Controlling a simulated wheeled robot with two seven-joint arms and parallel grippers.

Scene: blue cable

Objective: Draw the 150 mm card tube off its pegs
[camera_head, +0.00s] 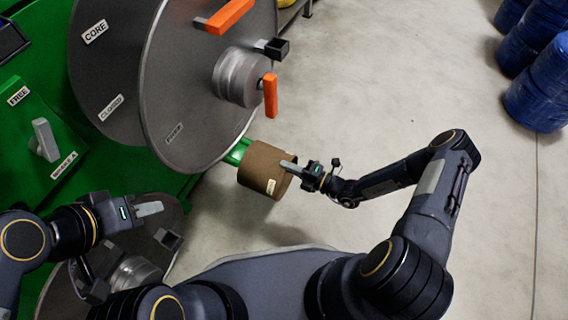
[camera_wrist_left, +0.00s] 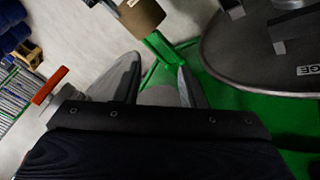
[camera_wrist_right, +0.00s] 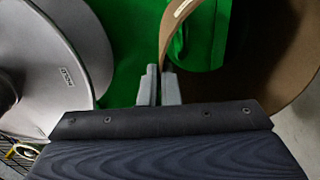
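The brown card tube (camera_head: 262,168) sits on a green peg arm (camera_head: 236,152) beside the large grey reel, a small white label on its side. My right gripper (camera_head: 293,167) is at the tube's near open end. In the right wrist view its fingers (camera_wrist_right: 160,82) are close together with the tube's rim wall (camera_wrist_right: 174,22) between them. A green peg part (camera_wrist_right: 205,35) shows inside the tube. My left gripper (camera_head: 146,209) is at lower left, away from the tube; the left wrist view shows its fingers (camera_wrist_left: 160,80) apart and empty, with the tube (camera_wrist_left: 142,14) beyond.
The large grey reel (camera_head: 190,110) with orange handles (camera_head: 228,14) stands left of the tube. A green machine frame (camera_head: 40,165) with a grey lever is at left. Another reel (camera_head: 125,262) lies low, near my left gripper. Blue coils (camera_head: 540,95) stand far right. The floor right of the tube is clear.

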